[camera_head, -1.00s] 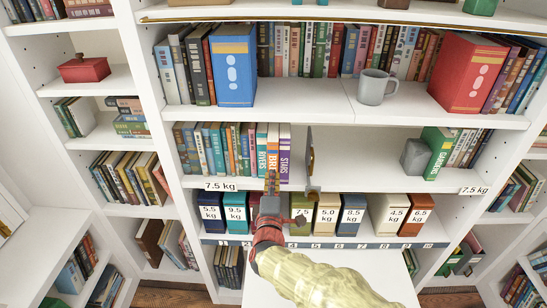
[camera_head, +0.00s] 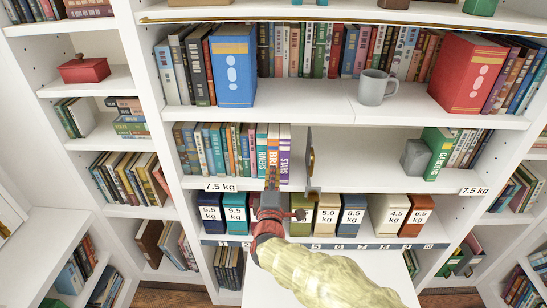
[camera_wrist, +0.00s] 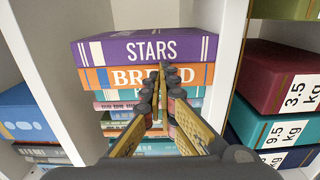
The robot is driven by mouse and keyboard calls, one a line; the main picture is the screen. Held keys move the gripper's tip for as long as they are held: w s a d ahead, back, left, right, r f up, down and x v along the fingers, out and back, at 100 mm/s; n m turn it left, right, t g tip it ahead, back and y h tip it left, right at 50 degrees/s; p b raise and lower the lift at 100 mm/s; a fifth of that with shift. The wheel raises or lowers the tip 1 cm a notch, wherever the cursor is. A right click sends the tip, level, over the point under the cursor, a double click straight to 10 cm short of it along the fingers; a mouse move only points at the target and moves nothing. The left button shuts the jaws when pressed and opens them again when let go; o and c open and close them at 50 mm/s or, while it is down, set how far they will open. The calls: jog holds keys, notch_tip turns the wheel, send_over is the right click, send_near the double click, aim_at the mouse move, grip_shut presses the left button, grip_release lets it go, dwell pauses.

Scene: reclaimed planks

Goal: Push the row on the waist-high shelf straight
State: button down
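The book row (camera_head: 216,150) stands on the left of the waist-high shelf (camera_head: 362,172). At its right end are a RIVERS book (camera_head: 262,148), an orange BREAD book (camera_head: 273,143) and a purple STARS book (camera_head: 285,150). In the wrist view the row looks turned on its side, with STARS (camera_wrist: 150,47) on top and BREAD (camera_wrist: 115,76) below it. My gripper (camera_head: 272,182) is at the BREAD spine, fingers together and holding nothing. Its fingertips (camera_wrist: 163,72) cover part of the BREAD lettering; I cannot tell whether they touch it.
A dark upright panel (camera_head: 310,158) stands just right of STARS. Open shelf lies beyond it, up to a grey block (camera_head: 415,157) and a green GARDENS book (camera_head: 437,152). Weight-labelled boxes (camera_head: 352,215) fill the shelf below; a blue box (camera_head: 233,68) stands above.

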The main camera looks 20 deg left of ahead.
jog(key=shift+x, duration=1.2)
jog(key=p+v, duration=0.2)
jog(key=v, duration=0.2)
dwell(0.3)
dwell(0.4)
